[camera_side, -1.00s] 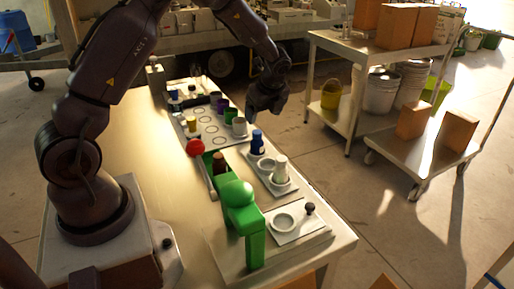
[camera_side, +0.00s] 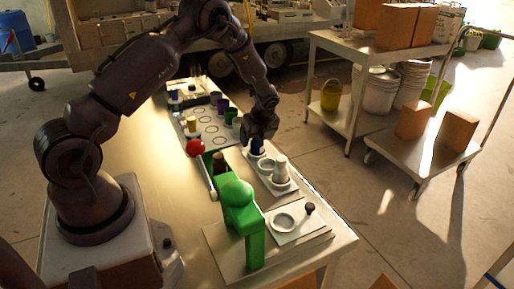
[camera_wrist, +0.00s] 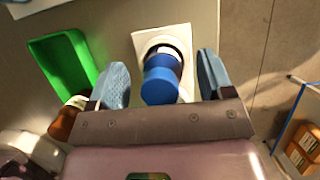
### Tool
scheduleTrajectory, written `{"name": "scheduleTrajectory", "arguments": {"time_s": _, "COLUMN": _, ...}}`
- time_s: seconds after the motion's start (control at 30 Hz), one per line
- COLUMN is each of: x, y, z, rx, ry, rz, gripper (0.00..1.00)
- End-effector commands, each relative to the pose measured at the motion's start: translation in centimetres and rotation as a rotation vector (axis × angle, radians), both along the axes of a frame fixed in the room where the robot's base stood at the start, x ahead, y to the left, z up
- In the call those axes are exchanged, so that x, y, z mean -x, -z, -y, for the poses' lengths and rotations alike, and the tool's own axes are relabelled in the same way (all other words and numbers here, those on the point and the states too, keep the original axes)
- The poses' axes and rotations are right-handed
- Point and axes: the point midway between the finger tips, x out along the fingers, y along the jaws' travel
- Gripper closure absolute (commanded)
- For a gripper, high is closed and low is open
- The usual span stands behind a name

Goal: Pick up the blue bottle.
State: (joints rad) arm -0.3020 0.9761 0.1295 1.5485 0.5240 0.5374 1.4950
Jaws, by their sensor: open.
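The blue bottle (camera_wrist: 160,84) stands upright on a white plate (camera_wrist: 181,38) in the wrist view, seen from above. In the side view, only part of the blue bottle (camera_side: 257,148) shows below my gripper (camera_side: 258,137), which hides its upper part. In the wrist view my gripper (camera_wrist: 160,88) is open, with one pale blue finger on each side of the bottle. A gap shows between the bottle and each finger. I cannot tell exactly how deep the fingers reach along the bottle.
A white bottle (camera_side: 280,168) stands close to the blue one. Several coloured cups and a bare plate with a ring (camera_side: 284,221) share the table.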

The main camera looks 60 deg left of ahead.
Motion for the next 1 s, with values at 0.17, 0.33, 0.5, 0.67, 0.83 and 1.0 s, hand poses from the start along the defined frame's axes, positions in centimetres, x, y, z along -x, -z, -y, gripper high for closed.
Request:
{"name": "scheduleTrajectory", "arguments": {"time_s": 0.17, "x": 0.02, "y": 1.20, "z": -0.49, "rx": 0.000, "ry": 0.000, "rz": 0.000, "gripper": 0.26}}
{"name": "scheduleTrajectory", "arguments": {"time_s": 0.33, "x": 0.00, "y": 1.18, "z": -0.50, "rx": 0.000, "ry": 0.000, "rz": 0.001, "gripper": 0.26}}
{"name": "scheduleTrajectory", "arguments": {"time_s": 0.5, "x": 0.00, "y": 1.16, "z": -0.48, "rx": 0.000, "ry": 0.000, "rz": 0.001, "gripper": 0.60}}
{"name": "scheduleTrajectory", "arguments": {"time_s": 0.67, "x": -0.01, "y": 1.13, "z": -0.49, "rx": 0.000, "ry": -0.001, "rz": 0.001, "gripper": 0.83}}
{"name": "scheduleTrajectory", "arguments": {"time_s": 0.83, "x": -0.02, "y": 1.11, "z": -0.49, "rx": 0.000, "ry": -0.001, "rz": 0.001, "gripper": 0.83}}
{"name": "scheduleTrajectory", "arguments": {"time_s": 1.0, "x": -0.07, "y": 0.47, "z": -0.51, "rx": 0.000, "ry": 0.000, "rz": 0.003, "gripper": 0.83}}
